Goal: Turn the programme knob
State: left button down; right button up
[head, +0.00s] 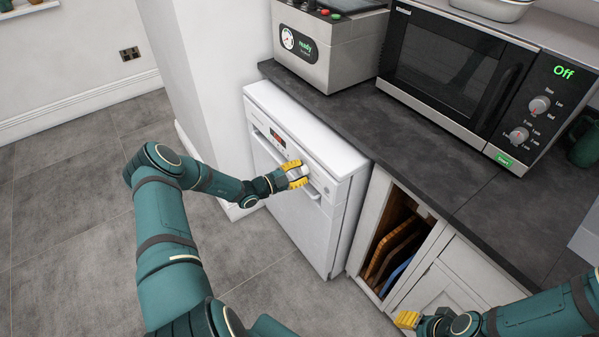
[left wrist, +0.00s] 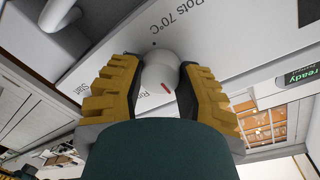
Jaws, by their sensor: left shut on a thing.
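The programme knob (left wrist: 160,75) is white and round with a red pointer mark, on the front panel of a white dishwasher (head: 300,216). In the left wrist view it sits between the two yellow fingers of my left gripper (left wrist: 158,92), which is shut on it. Around it the panel (left wrist: 205,45) carries printed labels, one reading "Pots 70°C"; others are partly hidden. In the head view my left gripper (head: 297,174) is at the panel and mostly covers the knob. My right gripper (head: 407,320) is low at the bottom right, away from the dishwasher; its opening is unclear.
The dishwasher has a red display (head: 278,138) and a door handle bar (left wrist: 58,12) close to the left gripper. A dark worktop (head: 400,150) above bears a microwave (head: 470,85) and a grey "ready" appliance (head: 325,45). An open slot holds boards (head: 392,250). Floor at left is clear.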

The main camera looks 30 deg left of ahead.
pick_arm(q)
jog(key=shift+w+a+r, duration=0.1)
jog(key=shift+w+r, duration=0.05)
jog(key=c, duration=0.5)
grip_release()
jog(key=v, duration=1.2)
